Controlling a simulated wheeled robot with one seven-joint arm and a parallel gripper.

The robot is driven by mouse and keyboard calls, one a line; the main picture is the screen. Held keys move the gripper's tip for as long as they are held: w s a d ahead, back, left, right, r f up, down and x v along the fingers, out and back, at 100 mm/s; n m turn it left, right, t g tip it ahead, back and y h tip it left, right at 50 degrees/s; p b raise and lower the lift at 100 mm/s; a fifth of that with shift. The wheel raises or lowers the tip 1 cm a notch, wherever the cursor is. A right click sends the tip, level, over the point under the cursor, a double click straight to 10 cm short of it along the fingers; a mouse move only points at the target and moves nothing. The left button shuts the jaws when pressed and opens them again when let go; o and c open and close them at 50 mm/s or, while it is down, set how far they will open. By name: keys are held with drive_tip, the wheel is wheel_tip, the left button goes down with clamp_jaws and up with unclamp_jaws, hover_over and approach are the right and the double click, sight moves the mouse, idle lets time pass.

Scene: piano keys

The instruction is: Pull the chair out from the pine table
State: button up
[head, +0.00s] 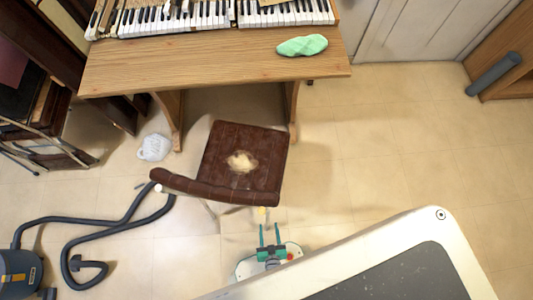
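A dark brown chair (265,160) with a worn pale patch on its seat stands at the front of the pine table (200,67). The far edge of its seat is close to the table's front edge, and its backrest (215,190) faces the bottom of the picture. My gripper (270,232) is just below the chair's backrest, with its two teal fingers apart and pointing toward the chair. Nothing shows between the fingers. I cannot tell whether a fingertip touches the chair. The chair's legs are mostly hidden under the seat.
Piano keys (200,17) and a green cloth (302,46) lie on the table. A vacuum cleaner (20,274) with its looping hose (75,222) lies at lower left, reaching near the chair. A whitish lump (154,147) lies on the floor. Tiled floor to the right is clear.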

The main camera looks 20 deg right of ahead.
drive_tip(key=s+a, duration=0.2)
drive_tip(key=s, duration=0.7)
drive_tip(key=shift+s+a, duration=0.2)
drive_tip(key=shift+s, duration=0.1)
idle(0.6)
idle(0.4)
